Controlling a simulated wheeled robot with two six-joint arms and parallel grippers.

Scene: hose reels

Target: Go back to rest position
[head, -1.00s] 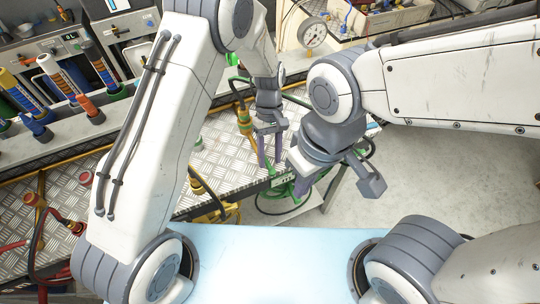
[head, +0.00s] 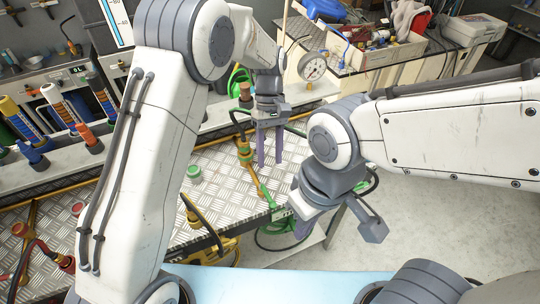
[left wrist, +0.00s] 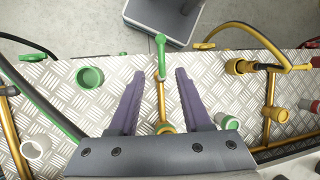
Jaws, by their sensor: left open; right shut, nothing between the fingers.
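My left gripper (head: 270,162) is open, with its purple fingers pointing down over the metal checker-plate bench (head: 215,210). In the left wrist view its fingers (left wrist: 159,72) are apart. A green-tipped brass fitting (left wrist: 161,62) shows between them in the picture; I see no contact. My right gripper (head: 312,222) is lower and to the right, near the bench's right corner. It is shut and empty, its fingers partly hidden by its own body.
Green and yellow hose fittings (head: 244,150) stand on the bench near my left gripper. A green cap (head: 194,174) and a red cap (head: 77,209) lie on the plate. A round gauge (head: 313,67) is behind. Open grey floor (head: 440,225) lies at the right.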

